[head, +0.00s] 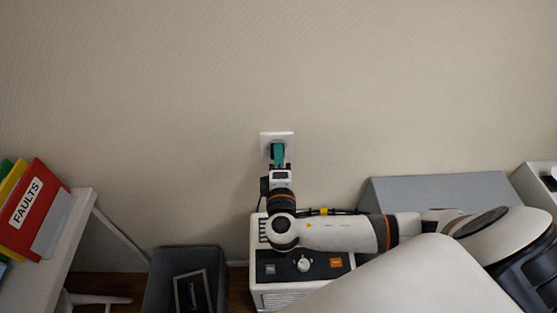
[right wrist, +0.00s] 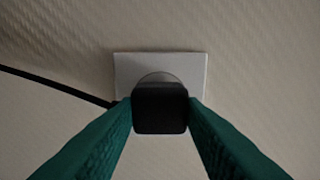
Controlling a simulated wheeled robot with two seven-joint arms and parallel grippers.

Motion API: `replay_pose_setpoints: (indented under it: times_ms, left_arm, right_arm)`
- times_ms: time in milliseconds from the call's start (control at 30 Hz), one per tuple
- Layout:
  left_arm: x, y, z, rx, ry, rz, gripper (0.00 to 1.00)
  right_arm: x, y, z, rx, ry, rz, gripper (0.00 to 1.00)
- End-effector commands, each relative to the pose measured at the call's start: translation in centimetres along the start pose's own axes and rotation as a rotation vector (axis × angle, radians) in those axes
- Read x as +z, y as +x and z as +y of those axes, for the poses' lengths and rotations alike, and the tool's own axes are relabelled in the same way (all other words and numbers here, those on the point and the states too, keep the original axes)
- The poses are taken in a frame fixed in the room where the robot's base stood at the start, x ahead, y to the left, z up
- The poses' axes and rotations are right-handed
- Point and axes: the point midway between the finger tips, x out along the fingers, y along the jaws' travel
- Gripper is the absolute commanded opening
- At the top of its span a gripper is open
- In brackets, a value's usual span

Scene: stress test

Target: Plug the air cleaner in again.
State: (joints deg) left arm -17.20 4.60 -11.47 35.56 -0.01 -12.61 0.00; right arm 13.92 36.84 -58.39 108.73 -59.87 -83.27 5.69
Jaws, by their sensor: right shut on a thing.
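My right gripper (head: 278,156) has teal fingers and is in front of the white wall socket (head: 265,138). In the right wrist view its fingers (right wrist: 160,118) are shut on the sides of a black plug (right wrist: 160,108). The plug is in front of the socket plate (right wrist: 125,68) and covers the lower middle of its round recess. I cannot tell whether the plug touches the socket or sits in it. A black cord (right wrist: 55,85) runs off to the left. The white air cleaner (head: 300,298), with a knob on top, stands below, partly hidden by my right arm. My left gripper is not in view.
A white table (head: 75,215) with coloured folders (head: 35,210) stands at the left. A dark grey bin (head: 160,280) with a frame in it is left of the air cleaner. A grey box (head: 440,190) is at the right against the wall. The wall around the socket is clear.

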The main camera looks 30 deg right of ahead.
Motion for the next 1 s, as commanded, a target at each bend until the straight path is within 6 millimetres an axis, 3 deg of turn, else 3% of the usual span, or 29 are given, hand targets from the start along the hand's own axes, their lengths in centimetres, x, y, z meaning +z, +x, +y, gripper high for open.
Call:
replay_pose_setpoints:
  times_ms: [200,233,367,733,867,1000]
  left_arm:
    - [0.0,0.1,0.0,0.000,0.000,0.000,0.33]
    - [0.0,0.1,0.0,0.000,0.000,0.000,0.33]
    - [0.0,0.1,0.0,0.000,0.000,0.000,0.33]
    - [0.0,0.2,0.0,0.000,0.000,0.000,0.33]
    - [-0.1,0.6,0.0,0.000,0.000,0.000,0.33]
    - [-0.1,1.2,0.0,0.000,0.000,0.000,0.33]
  right_arm:
    - [0.0,0.5,0.0,-0.001,0.000,0.000,0.16]
    - [0.0,0.5,0.0,-0.001,0.000,0.000,0.39]
    - [0.0,0.5,0.0,-0.001,0.000,-0.001,0.60]
    - [0.1,-0.1,0.1,0.002,0.000,-0.002,0.61]
    - [0.1,-2.0,0.3,0.004,0.002,-0.004,0.61]
    - [0.1,-5.0,0.4,0.006,0.003,-0.003,0.61]
